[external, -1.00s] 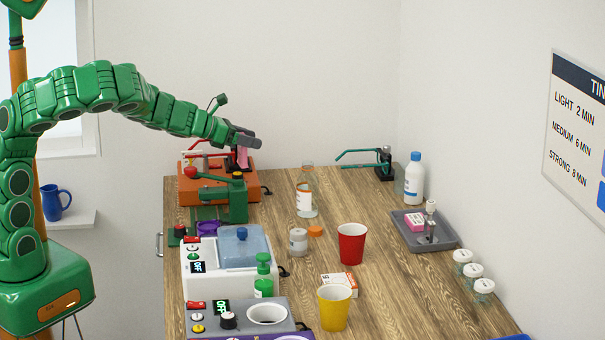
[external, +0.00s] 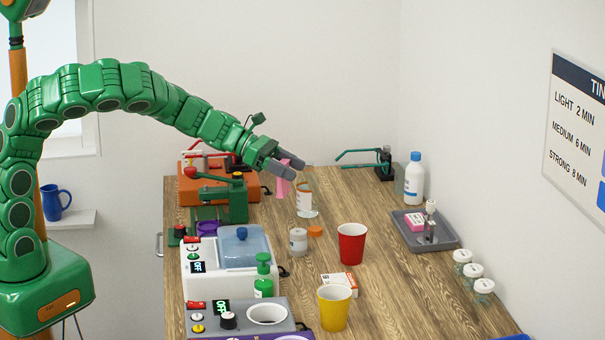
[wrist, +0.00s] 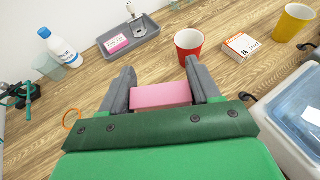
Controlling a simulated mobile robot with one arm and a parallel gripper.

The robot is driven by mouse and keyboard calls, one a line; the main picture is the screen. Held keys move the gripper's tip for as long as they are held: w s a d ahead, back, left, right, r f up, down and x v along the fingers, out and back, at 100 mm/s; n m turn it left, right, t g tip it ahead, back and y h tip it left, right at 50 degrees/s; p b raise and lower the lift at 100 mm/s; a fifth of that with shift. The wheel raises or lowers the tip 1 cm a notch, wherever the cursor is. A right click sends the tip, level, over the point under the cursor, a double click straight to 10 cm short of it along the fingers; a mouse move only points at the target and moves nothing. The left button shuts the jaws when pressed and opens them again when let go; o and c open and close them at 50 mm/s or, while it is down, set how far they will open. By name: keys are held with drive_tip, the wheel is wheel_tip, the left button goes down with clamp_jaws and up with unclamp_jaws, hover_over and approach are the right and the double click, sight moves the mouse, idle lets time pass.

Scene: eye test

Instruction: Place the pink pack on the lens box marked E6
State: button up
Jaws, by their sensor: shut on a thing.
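My gripper (external: 289,168) is shut on the pink pack (external: 283,186) and holds it in the air above the back of the table, close to a clear bottle. In the wrist view the pack (wrist: 160,95) sits between both fingers. A small white and orange box (external: 340,283) lies on the table between the red and yellow cups; it also shows in the wrist view (wrist: 241,45). A pink box with a white label (external: 415,221) lies in the grey tray, also seen in the wrist view (wrist: 117,43). I cannot read E6 on either box.
The red cup (external: 352,243) and yellow cup (external: 334,307) stand near the white and orange box. The clear bottle (external: 306,205) stands below my gripper. The grey tray (external: 446,239) also holds an upright metal tool. Machines line the table's left side. Wood is bare right of the red cup.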

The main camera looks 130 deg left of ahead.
drive_tip(key=w+d+r+m+g+h, duration=0.2)
drive_tip(key=w+d+m+h, duration=0.45)
drive_tip(key=d, duration=0.45)
drive_tip(key=w+d+r+m+g+h, duration=0.1)
drive_tip(key=w+d+r+m+h, duration=0.1)
drive_tip(key=w+d+m+h, duration=0.7)
drive_tip(key=shift+w+a+f+n+y, duration=0.3)
drive_tip(key=shift+w+a+f+n, duration=0.3)
drive_tip(key=shift+w+f, duration=1.4)
drive_tip(key=shift+w+a+f+n+y, duration=0.35)
drive_tip(key=shift+w+a+f, duration=0.4)
drive_tip(key=shift+w+f, duration=1.15)
drive_tip(key=shift+w+a+f+n+y, duration=0.45)
drive_tip(key=shift+w+f, duration=0.85)
drive_tip(key=shift+f, duration=1.35)
drive_tip(key=shift+a+f, duration=0.1)
drive_tip(key=shift+a, duration=0.1)
drive_tip(key=o, duration=1)
